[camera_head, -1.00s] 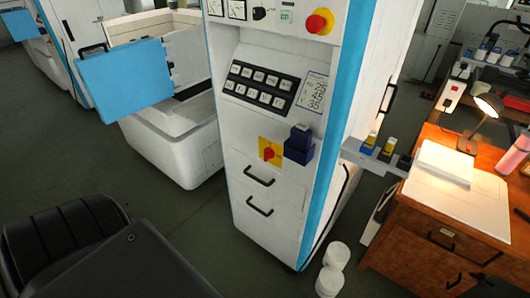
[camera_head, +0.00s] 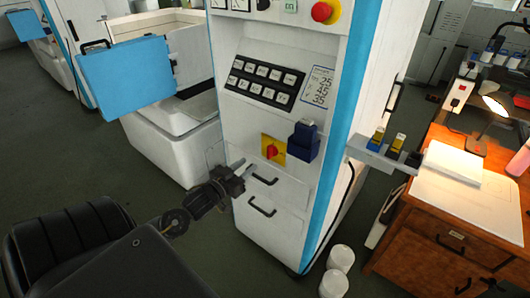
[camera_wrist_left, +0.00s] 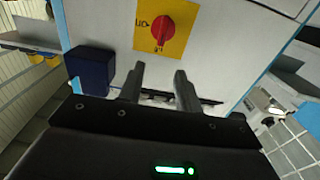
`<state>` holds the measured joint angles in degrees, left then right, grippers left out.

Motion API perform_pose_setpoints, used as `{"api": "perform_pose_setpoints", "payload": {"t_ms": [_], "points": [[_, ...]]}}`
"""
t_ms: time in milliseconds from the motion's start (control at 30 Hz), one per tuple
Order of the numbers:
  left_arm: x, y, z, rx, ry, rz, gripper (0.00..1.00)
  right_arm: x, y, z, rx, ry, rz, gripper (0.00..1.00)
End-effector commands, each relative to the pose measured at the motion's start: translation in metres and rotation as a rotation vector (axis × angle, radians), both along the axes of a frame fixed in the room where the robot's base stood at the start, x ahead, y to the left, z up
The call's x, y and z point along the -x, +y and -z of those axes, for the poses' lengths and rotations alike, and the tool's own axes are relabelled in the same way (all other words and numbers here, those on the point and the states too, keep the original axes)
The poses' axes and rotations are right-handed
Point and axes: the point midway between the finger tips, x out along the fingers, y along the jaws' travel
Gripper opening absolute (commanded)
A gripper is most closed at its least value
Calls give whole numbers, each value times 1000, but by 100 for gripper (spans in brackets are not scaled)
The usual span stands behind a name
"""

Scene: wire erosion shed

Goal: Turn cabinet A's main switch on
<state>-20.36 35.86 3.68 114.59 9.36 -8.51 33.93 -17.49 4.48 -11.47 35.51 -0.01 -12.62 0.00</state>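Cabinet A's main switch seems to be the red rotary knob on a yellow plate (camera_head: 272,151), low on the front of the white and blue cabinet (camera_head: 230,128). In the left wrist view the red knob (camera_wrist_left: 163,28) sits on its yellow plate, with small markings partly readable beside it. My left gripper (camera_head: 245,168) is in front of the cabinet, below and left of the switch. In the left wrist view its two fingers (camera_wrist_left: 158,82) are apart with nothing between them, short of the knob. My right gripper is not in view.
A dark blue box (camera_head: 302,142) sticks out just right of the switch; it also shows in the left wrist view (camera_wrist_left: 91,70). Drawer handles (camera_head: 262,209) lie below. A wooden desk (camera_head: 440,235) stands at right.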

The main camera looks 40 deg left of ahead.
Motion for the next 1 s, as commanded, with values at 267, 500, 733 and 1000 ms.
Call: {"api": "perform_pose_setpoints", "payload": {"t_ms": [267, 500, 733, 1000], "points": [[-43, 1, -3, 0, -2, -3, 34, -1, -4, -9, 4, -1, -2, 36], [-84, 2, -1, 0, 0, -2, 34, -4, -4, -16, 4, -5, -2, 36], [-103, 2, 0, -1, 1, -2, 34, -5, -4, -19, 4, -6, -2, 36], [-105, 2, 1, -1, 2, -1, 34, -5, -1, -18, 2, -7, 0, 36]]}}
